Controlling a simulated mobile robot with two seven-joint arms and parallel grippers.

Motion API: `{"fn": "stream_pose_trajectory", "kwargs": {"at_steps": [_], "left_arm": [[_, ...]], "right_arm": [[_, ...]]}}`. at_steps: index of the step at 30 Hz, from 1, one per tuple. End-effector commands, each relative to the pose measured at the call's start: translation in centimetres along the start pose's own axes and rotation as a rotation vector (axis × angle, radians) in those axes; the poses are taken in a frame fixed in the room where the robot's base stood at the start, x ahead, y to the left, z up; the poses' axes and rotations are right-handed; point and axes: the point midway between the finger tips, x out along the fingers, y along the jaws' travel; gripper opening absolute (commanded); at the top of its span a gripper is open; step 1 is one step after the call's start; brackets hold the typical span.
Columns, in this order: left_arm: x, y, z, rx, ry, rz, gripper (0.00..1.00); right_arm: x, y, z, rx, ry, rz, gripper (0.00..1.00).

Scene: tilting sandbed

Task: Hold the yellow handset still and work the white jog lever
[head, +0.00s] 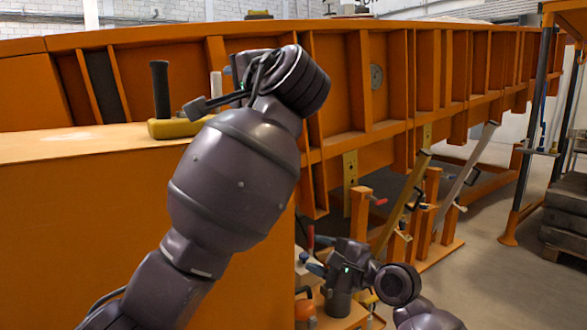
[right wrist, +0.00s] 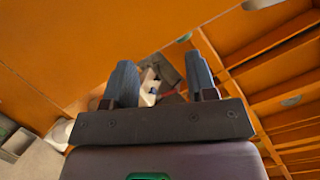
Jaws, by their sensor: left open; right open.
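The yellow handset (head: 180,127) lies on the orange ledge at the left in the head view, with a black upright grip (head: 160,90) on it. The white jog lever (head: 216,84) stands up at its right end, partly hidden by my left arm. My left gripper (head: 207,97) is open at the handset's right end, near the lever; whether it touches either is unclear. My right gripper (head: 313,254) is open, low beside the orange box and away from the handset. In the right wrist view its fingers (right wrist: 161,82) have small white, grey and red items beyond them.
The long orange ribbed sandbed (head: 430,70) runs across the back. Levers and struts (head: 405,205) stand below it. Stacked grey slabs (head: 567,215) are at the far right. The floor (head: 490,270) at the lower right is mostly clear.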

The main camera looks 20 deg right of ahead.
Motion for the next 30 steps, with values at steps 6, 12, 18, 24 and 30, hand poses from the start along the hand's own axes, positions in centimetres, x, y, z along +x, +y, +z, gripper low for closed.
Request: {"fn": "stream_pose_trajectory", "kwargs": {"at_steps": [6,12,18,24,30], "left_arm": [[0.0,0.0,0.0,0.0,0.0,0.0,0.43],[0.0,0.0,0.0,0.0,0.0,0.0,0.43],[0.0,0.0,0.0,0.0,0.0,0.0,0.43],[0.0,0.0,0.0,0.0,0.0,0.0,0.43],[0.0,0.0,0.0,0.0,0.0,0.0,0.43]], "right_arm": [[2.0,-8.6,4.1,0.229,-0.159,-0.049,0.52],[2.6,-16.1,8.4,0.432,-0.316,-0.047,0.52],[3.6,-22.0,11.8,0.644,-0.394,0.041,0.52],[5.4,-25.5,12.9,0.851,-0.332,0.159,0.52],[6.5,-28.1,13.2,1.016,-0.246,0.225,0.52]]}}
